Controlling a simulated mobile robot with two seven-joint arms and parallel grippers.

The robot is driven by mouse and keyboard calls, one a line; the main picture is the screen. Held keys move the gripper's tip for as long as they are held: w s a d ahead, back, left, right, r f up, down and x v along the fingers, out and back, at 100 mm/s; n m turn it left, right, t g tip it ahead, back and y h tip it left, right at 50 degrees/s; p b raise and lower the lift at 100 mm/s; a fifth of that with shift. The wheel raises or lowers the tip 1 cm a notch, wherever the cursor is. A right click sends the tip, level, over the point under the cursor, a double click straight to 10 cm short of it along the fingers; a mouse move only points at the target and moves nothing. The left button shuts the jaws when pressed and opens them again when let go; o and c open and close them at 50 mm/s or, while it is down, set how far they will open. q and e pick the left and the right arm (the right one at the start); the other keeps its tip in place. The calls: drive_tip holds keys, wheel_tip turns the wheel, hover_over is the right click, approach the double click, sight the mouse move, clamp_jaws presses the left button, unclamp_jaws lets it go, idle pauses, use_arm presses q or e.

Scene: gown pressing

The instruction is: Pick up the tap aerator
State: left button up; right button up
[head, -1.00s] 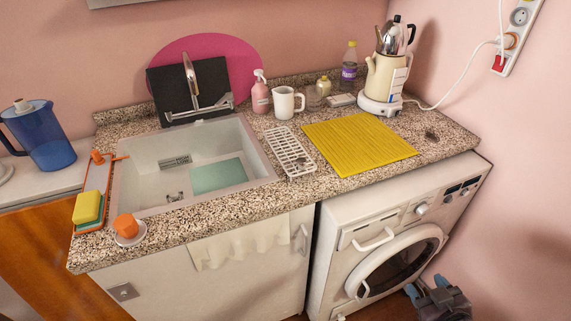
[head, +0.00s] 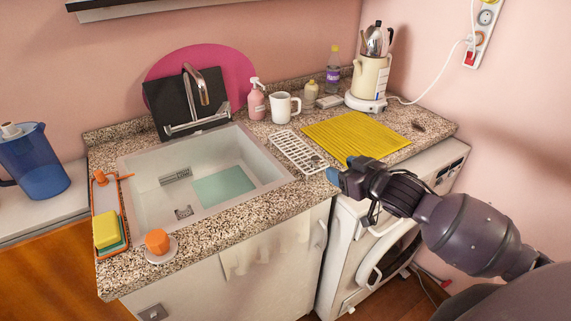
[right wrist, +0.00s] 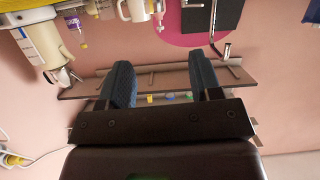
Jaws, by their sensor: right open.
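A small grey metallic piece (head: 317,161) lies at the near right end of the white rack (head: 296,149) in the head view. It may be the tap aerator, but it is too small to be sure. My right gripper (head: 342,170) is in front of the counter edge, just right of that piece and apart from it. In the right wrist view its two blue fingers (right wrist: 164,82) stand apart with nothing between them. The piece is not recognisable in that view. My left gripper is out of view.
The sink (head: 260,182) is left of the rack, with a black board and tap (head: 203,85) behind it. A yellow mat (head: 350,135) lies right of the rack. A white mug (head: 285,107), soap bottle (head: 257,104) and kettle (head: 369,78) stand at the back. The washing machine (head: 345,225) is below.

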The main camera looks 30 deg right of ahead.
sight(316, 159)
drive_tip(key=shift+m, duration=0.5)
drive_tip(key=x, duration=0.3)
drive_tip(key=d+x, duration=0.1)
drive_tip(key=x, duration=0.1)
drive_tip(key=shift+f+b, duration=0.25)
drive_tip(key=shift+b, duration=0.15)
drive_tip(key=shift+f+b+x, duration=0.15)
drive_tip(key=shift+b+x, duration=0.05)
drive_tip(key=shift+x, duration=0.95)
drive_tip(key=shift+f+b+x, duration=0.15)
drive_tip(key=shift+b+x, duration=0.05)
drive_tip(key=shift+x, duration=0.95)
drive_tip(key=shift+w+a+f, duration=0.1)
drive_tip(key=shift+w+a, duration=0.05)
drive_tip(key=shift+w, duration=0.2)
